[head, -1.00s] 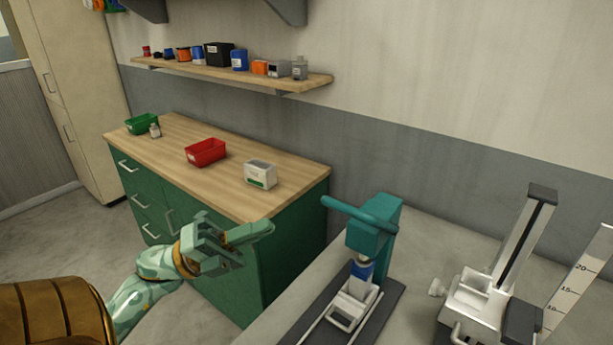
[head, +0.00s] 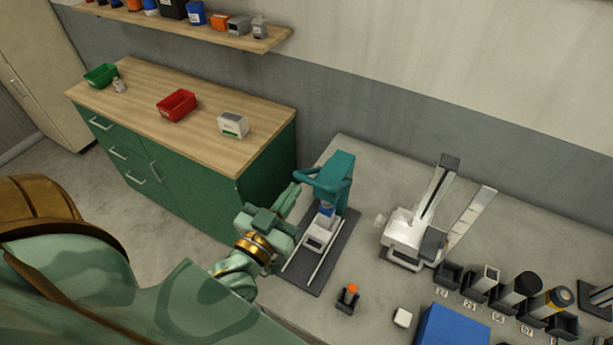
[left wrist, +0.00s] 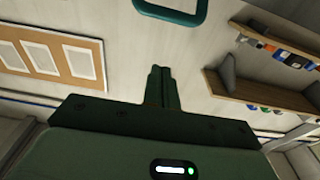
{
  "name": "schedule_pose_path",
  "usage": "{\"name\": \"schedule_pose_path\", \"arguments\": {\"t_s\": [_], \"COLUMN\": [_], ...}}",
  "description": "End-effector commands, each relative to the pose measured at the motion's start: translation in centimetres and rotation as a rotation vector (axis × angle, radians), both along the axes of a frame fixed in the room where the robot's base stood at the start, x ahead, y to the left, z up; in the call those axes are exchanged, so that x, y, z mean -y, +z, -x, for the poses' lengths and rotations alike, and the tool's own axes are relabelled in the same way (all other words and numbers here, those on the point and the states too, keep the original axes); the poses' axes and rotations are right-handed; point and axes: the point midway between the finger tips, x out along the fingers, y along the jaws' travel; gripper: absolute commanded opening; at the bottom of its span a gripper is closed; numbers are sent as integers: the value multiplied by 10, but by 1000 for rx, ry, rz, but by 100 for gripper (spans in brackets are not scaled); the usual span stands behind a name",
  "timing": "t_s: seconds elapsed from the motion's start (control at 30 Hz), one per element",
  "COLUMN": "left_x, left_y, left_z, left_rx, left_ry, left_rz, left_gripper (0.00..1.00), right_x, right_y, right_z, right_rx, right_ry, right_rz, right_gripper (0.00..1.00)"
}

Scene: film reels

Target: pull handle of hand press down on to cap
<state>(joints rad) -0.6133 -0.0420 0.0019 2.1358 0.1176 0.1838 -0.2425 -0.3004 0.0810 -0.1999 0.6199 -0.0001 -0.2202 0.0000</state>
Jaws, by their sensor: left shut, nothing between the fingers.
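The teal hand press (head: 341,167) stands on a dark base plate (head: 340,250) on the grey bench. Its teal handle (head: 322,188) sticks out toward the left at the top. A blue item (head: 327,209), which may be the cap, shows under the press head above a white carriage (head: 318,233). My left gripper (head: 292,195) is shut and empty, just left of the handle. In the left wrist view its closed fingers (left wrist: 158,86) point up toward the teal handle (left wrist: 172,13), with a visible gap. Whether they touch is unclear in the head view.
A white-and-grey device (head: 412,236) stands right of the press. A small black holder with an orange top (head: 348,298), a white block (head: 403,318) and a blue box (head: 452,330) are nearer. A green cabinet (head: 180,182) stands to the left.

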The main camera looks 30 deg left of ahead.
Motion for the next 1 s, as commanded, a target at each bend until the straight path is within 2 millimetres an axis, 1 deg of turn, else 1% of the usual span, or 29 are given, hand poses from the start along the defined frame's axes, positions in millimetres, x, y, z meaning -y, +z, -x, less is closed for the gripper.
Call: {"name": "schedule_pose_path", "arguments": {"t_s": [0.03, 0.3, 0.37, 0.43, 0.5, 0.6, 0.73, 1.0], "left_x": [-1, -4, -5, -5, -5, -5, -5, -5], "left_y": [5, 12, 13, -3, -13, -22, -28, -29], "left_z": [-10, -68, -80, -76, -73, -70, -69, -68], "left_rx": [6, 6, 5, -3, -1, 1, 2, 3], "left_ry": [1, 1, 1, 1, 1, 2, 2, 3], "left_rz": [0, -3, -4, -6, -5, -5, -6, -6], "left_gripper": [0, 0, 0, 0, 0, 0, 0, 0], "right_x": [0, 0, 0, 0, 0, 0, 0, 0], "right_y": [5, 19, 22, 20, 19, 19, 19, 19], "right_z": [0, 0, 0, 0, -1, -1, -1, -1], "right_rx": [0, 0, 0, 0, 1, 2, 1, 2], "right_ry": [0, 0, 0, 0, 0, 0, 0, 0], "right_rz": [0, 0, 0, 0, 0, -1, 0, -1], "right_gripper": [36, 36, 36, 36, 36, 36, 36, 36]}}
